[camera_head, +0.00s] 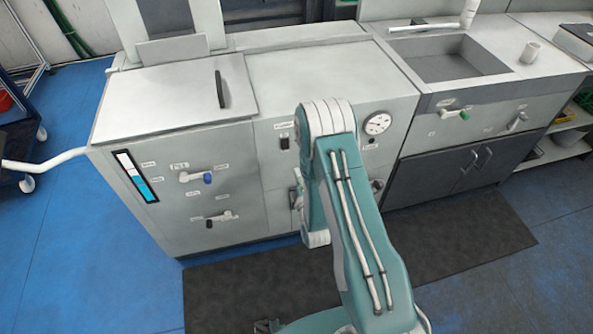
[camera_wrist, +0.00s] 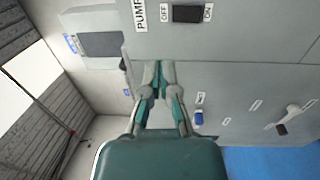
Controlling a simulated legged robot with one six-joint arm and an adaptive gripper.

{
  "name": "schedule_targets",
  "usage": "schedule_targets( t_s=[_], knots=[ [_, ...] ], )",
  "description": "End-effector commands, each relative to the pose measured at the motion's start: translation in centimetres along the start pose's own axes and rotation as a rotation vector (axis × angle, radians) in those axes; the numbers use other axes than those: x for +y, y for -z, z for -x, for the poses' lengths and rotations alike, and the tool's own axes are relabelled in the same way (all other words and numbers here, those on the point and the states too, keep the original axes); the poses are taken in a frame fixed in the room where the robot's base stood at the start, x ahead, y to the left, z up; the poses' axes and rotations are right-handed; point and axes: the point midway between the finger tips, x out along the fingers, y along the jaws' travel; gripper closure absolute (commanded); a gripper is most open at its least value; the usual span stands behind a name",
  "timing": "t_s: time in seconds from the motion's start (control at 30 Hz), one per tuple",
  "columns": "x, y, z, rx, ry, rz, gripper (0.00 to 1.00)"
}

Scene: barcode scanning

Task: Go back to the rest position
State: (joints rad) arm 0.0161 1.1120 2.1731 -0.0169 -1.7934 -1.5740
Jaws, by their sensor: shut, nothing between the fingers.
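My gripper (camera_wrist: 158,72) shows in the wrist view with its two fingers together and nothing between them. It points at the grey front panel of the machine, below the pump switch (camera_wrist: 187,13); I cannot tell how far it is from the panel. In the head view my teal arm is raised and folded in front of the machine (camera_head: 330,70), and my gripper cannot be made out there.
The machine front carries a blue-tipped valve handle (camera_head: 196,178), a lower handle (camera_head: 221,218) and a round gauge (camera_head: 377,123). A sink (camera_head: 447,60) is at the right. A white bent pipe (camera_head: 45,163) sticks out at the left. A dark mat (camera_head: 470,235) lies on the blue floor.

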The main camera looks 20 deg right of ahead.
Motion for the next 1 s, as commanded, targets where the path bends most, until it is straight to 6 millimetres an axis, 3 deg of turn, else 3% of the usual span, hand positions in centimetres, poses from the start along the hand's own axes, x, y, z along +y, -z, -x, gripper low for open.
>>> schedule_targets(
  t_s=[0.23, 0.37, 0.7, 1.0],
  knots=[
    [0.0, 0.0, -0.1, 0.0, 0.001, -0.002, 1.0],
    [1.3, 0.0, -1.1, 0.0, 0.025, -0.041, 1.0],
    [9.2, 0.1, -4.8, -0.038, 0.228, -0.322, 1.0],
    [16.4, 0.1, -3.8, -0.127, 0.412, -0.578, 1.0]
  ],
)
